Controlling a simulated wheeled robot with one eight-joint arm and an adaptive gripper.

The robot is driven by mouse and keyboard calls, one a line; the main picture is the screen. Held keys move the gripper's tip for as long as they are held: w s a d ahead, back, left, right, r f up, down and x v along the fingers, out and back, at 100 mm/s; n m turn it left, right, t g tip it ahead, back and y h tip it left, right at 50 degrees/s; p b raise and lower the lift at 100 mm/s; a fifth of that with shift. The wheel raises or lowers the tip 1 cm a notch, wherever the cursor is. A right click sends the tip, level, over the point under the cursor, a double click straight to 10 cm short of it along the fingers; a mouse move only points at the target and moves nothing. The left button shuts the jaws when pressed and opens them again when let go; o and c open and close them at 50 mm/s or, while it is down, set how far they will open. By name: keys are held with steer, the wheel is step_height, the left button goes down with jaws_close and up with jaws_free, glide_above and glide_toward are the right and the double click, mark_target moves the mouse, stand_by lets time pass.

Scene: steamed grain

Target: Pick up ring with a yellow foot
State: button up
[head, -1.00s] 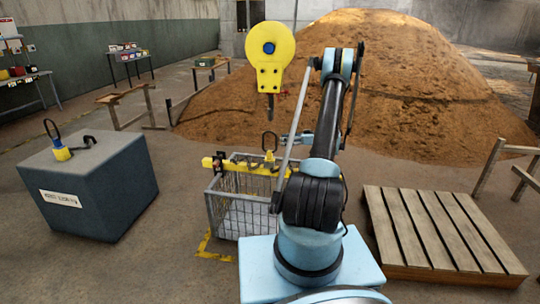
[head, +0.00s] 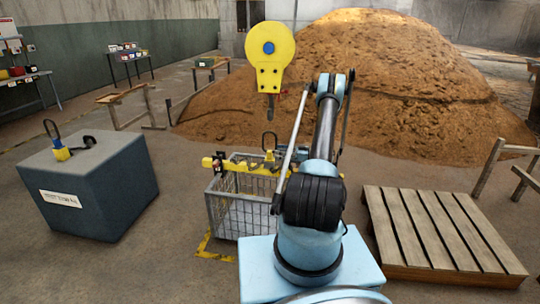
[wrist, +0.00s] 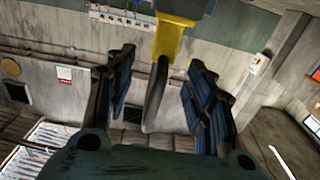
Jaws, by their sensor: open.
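A dark upright ring (head: 269,141) with a yellow foot stands on a yellow beam (head: 228,166) across the top of a wire crate. In the wrist view the dark ring (wrist: 157,95) is seen nearly edge-on, between my two blue finger pads, with gaps on both sides. Its yellow foot (wrist: 171,40) is at the top of that view. My gripper (wrist: 162,90) is open and holds nothing. In the head view my gripper (head: 283,154) is small and partly hidden by my arm, close to the ring. A second ring (head: 53,131) with a yellow foot stands on the dark block at left.
The wire crate (head: 238,214) stands on the floor left of my arm. A yellow hook block (head: 270,50) hangs above the ring. The dark block (head: 100,190) is at left and a wooden pallet (head: 440,230) at right. A soil heap (head: 400,90) fills the back.

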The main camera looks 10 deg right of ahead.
mark_target(270, 151)
steer(key=shift+f+x, duration=0.15)
steer(key=shift+x, duration=1.45)
steer(key=shift+f+x, duration=0.1)
steer(key=shift+x, duration=1.45)
steer(key=shift+s, duration=0.15)
jaws_close()
